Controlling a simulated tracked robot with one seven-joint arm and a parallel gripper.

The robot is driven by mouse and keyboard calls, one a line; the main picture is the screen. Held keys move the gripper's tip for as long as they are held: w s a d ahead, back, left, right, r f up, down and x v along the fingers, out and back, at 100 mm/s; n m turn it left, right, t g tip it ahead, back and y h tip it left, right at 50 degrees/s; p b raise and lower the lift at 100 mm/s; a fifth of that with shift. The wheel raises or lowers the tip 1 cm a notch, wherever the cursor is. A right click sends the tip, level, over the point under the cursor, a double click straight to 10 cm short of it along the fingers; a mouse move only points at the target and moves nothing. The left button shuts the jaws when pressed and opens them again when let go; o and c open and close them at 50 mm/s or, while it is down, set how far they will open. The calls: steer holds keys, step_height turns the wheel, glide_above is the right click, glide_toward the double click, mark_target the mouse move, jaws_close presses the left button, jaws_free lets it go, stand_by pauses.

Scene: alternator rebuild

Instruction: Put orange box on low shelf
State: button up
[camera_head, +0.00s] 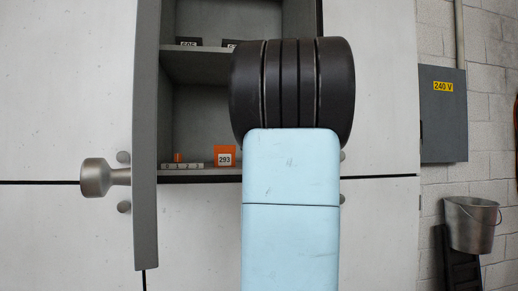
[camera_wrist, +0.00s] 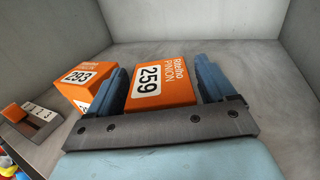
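An orange box marked 259 and "PINION" (camera_wrist: 172,76) sits between the two blue fingers of my gripper (camera_wrist: 161,66) in the wrist view. The fingers lie close against its two sides, and my gripper looks shut on it. Its underside is hidden, so I cannot tell whether it touches the shelf. The low shelf (camera_wrist: 245,60) is a grey compartment around it; in the head view its front edge (camera_head: 200,174) shows. In the head view my arm hides my gripper and the held box.
A second orange box marked 293 (camera_wrist: 78,86) stands just left of my gripper; it also shows in the head view (camera_head: 225,157). Dark boxes (camera_head: 189,42) stand on the upper shelf. The open cabinet door (camera_head: 147,130) is at left.

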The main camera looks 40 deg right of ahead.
steer(key=shift+o, duration=0.5)
steer(key=shift+r, duration=0.1)
steer(key=s, duration=0.4)
steer(key=s+a, duration=0.1)
steer(key=s, duration=0.3)
steer(key=s+a, duration=0.1)
steer(key=s, duration=0.3)
steer(key=shift+w, duration=0.1)
